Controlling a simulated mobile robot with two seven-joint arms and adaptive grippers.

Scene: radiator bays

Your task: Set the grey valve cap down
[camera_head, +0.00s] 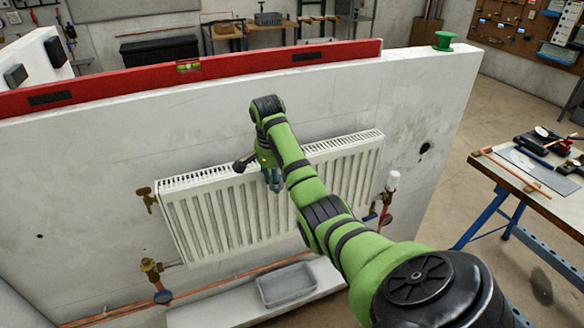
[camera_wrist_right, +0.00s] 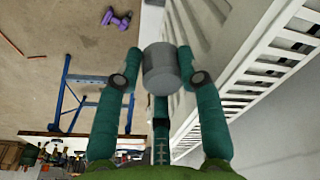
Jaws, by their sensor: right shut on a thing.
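My right gripper (camera_head: 271,178) is in front of the upper part of the white radiator (camera_head: 232,215), pointing down. In the right wrist view, the right gripper (camera_wrist_right: 160,78) is shut on the grey valve cap (camera_wrist_right: 161,66), a short cylinder between its two teal fingertips. The radiator's slatted top (camera_wrist_right: 262,72) is to the right of the cap there. I cannot make out the cap in the head view. A grey tray (camera_head: 287,286) stands below the radiator, apart from the gripper. My left gripper is in neither view.
Brass valves (camera_head: 151,268) and copper pipes are at the radiator's lower left. A white valve head (camera_head: 392,181) is at its right. A red level (camera_head: 190,76) and a green spool (camera_head: 444,41) top the wall. A workbench (camera_head: 540,185) with tools stands at the right.

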